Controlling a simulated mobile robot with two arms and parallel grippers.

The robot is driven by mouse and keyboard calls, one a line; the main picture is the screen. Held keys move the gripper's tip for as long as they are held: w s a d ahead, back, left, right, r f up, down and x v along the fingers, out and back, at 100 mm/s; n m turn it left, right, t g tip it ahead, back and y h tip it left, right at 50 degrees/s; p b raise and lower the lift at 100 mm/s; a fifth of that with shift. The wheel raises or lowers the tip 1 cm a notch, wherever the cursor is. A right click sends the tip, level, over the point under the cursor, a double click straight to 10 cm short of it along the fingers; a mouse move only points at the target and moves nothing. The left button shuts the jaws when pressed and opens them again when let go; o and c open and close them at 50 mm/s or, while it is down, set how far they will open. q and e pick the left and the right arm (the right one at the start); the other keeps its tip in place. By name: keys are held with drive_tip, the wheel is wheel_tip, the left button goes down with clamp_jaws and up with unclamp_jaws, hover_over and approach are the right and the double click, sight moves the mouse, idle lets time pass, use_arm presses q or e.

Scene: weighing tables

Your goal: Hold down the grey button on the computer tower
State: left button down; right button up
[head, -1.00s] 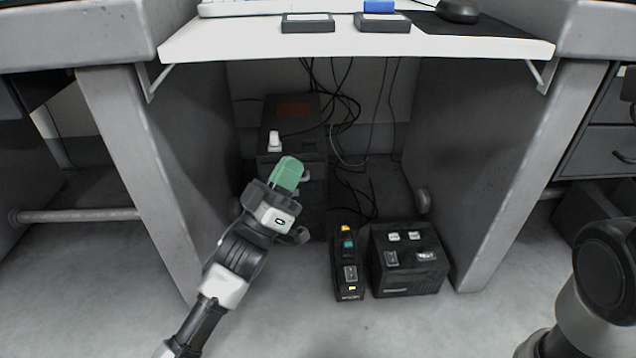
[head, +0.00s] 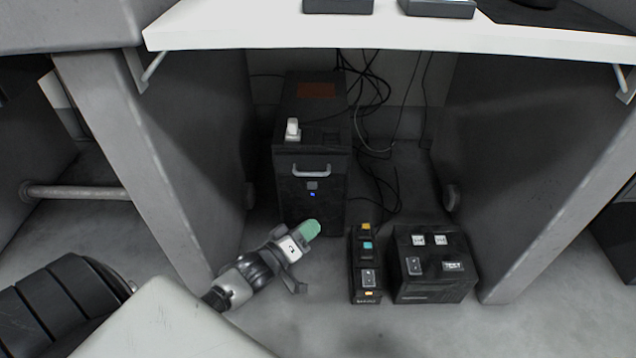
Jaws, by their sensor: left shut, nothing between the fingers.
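The black computer tower (head: 290,165) stands on the floor under the desk, its front facing me. A metal handle (head: 312,174) crosses the upper front. The small grey button (head: 312,185) sits just below the handle, with a lit blue light (head: 312,194) under it. My left gripper (head: 309,229), with green fingertips, is shut and empty. It shows in front of the tower's bottom edge, below the button in the picture and apart from it. Nothing covers the button. My right gripper is not in view.
A narrow black box (head: 366,285) with coloured switches and a wider black box (head: 432,290) with several switches stand on the floor to the right. A white object (head: 292,128) sits on the tower. Desk side panels flank the space; a white shelf (head: 400,32) hangs above. Cables hang behind.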

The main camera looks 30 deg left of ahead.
sight(312, 185)
use_arm(q)
drive_tip(key=w+a+b, duration=0.4)
drive_tip(key=w, duration=0.3)
drive_tip(key=shift+w+a+b, duration=0.25)
drive_tip(key=shift+a+b, duration=0.05)
drive_tip(key=shift+b, duration=0.05)
drive_tip(key=shift+w, duration=0.1)
idle(2.0)
drive_tip(key=shift+w+a, duration=0.2)
drive_tip(key=shift+w, duration=0.05)
drive_tip(key=shift+w+a, duration=0.2)
drive_tip(key=shift+w, duration=0.15)
idle(2.4)
